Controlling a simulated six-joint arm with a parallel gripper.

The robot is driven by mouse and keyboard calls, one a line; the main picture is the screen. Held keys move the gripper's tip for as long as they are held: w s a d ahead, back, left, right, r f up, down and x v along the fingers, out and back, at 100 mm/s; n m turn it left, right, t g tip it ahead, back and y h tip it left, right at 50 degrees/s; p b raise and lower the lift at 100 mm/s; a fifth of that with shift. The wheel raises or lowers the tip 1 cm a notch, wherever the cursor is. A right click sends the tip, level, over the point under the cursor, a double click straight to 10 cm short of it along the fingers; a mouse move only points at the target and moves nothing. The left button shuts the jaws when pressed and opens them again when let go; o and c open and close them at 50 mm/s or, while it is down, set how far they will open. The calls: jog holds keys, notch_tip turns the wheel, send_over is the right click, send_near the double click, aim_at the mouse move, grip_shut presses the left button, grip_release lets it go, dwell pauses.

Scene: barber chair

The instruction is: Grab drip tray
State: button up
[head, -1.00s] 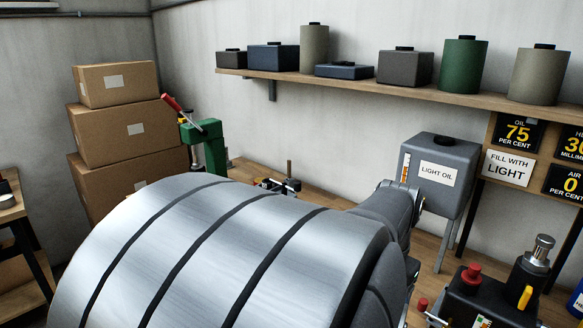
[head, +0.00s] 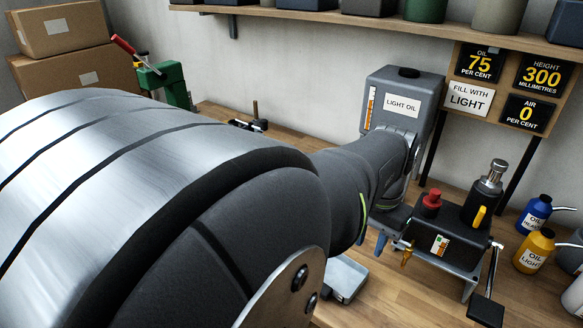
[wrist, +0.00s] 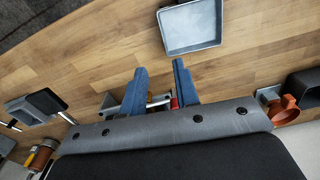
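The drip tray is a shallow grey square tray with a raised rim. In the head view the drip tray (head: 345,279) lies on the wooden bench, partly hidden behind my arm. In the wrist view the drip tray (wrist: 188,28) is at the top, beyond the fingertips and a little right of them. My gripper (wrist: 158,70) shows two blue fingers apart with a gap between them and nothing held. The fingers are apart from the tray.
A black pump unit (head: 450,240) with a red knob and a side pedal stands right of the tray. A grey light oil tank (head: 400,105) stands behind. Blue (head: 535,214) and yellow (head: 535,250) oil cans are at the right. Bare bench shows around the tray.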

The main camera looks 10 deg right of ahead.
send_near(357, 285)
jog(key=shift+s+a+f, duration=0.1)
jog(key=shift+s+a, duration=0.2)
jog(key=shift+s, duration=0.35)
jog(key=shift+s+a+f, duration=0.1)
jog(key=shift+s+a, duration=0.2)
jog(key=shift+s, duration=0.3)
jog(key=shift+a+f, duration=0.15)
jog(key=shift+f, duration=2.45)
grip_shut()
